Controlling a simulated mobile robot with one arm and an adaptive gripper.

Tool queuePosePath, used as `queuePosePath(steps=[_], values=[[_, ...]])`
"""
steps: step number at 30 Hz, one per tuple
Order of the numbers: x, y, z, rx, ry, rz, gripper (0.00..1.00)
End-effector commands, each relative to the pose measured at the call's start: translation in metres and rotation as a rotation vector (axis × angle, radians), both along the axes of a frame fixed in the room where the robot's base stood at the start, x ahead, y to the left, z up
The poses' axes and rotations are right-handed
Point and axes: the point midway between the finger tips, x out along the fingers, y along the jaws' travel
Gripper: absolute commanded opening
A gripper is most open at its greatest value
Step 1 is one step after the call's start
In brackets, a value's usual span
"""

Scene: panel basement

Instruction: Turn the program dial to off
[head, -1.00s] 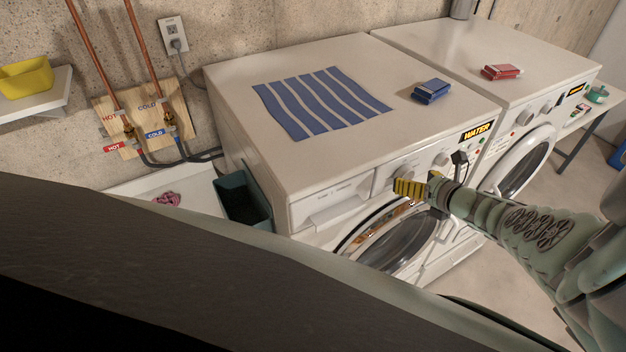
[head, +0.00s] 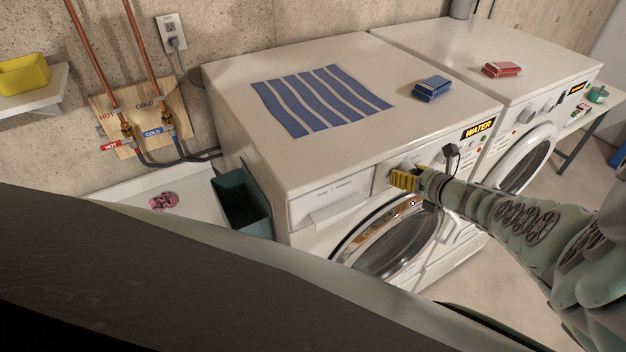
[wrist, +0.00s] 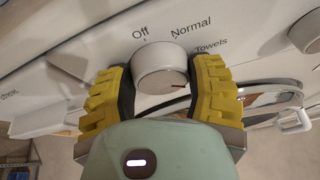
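The program dial (wrist: 160,68) is a round white knob on the front panel of the left machine (head: 330,208). In the wrist view its red mark sits at the lower right, below the printed word Towels. The word Off is printed above the dial, with Normal to its right. My gripper (wrist: 158,88) has one yellow finger on each side of the dial. The fingers are close to its sides, and I cannot tell whether both touch it. In the head view my gripper (head: 405,180) is at the panel and hides most of the dial.
A blue striped cloth (head: 318,98) and a blue box (head: 431,88) lie on the left machine. A red box (head: 501,69) lies on the right machine (head: 450,45). The round door (head: 395,245) is below my gripper. A dark green bin (head: 240,205) stands at the left.

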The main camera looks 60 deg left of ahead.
Motion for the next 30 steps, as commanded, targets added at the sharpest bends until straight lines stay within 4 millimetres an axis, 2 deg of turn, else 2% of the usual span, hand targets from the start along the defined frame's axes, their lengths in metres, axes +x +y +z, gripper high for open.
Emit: queuePosePath(steps=[1, 10, 20, 30], values=[[-0.0002, 0.0001, 0.0000, 0.000, 0.000, 0.000, 0.46], [0.0000, 0.0000, -0.0001, 0.000, 0.000, 0.000, 0.16], [-0.0006, -0.0007, -0.0008, -0.004, -0.053, -0.001, 0.16], [-0.0009, -0.0007, -0.0031, -0.022, -0.296, -0.006, 0.16]])
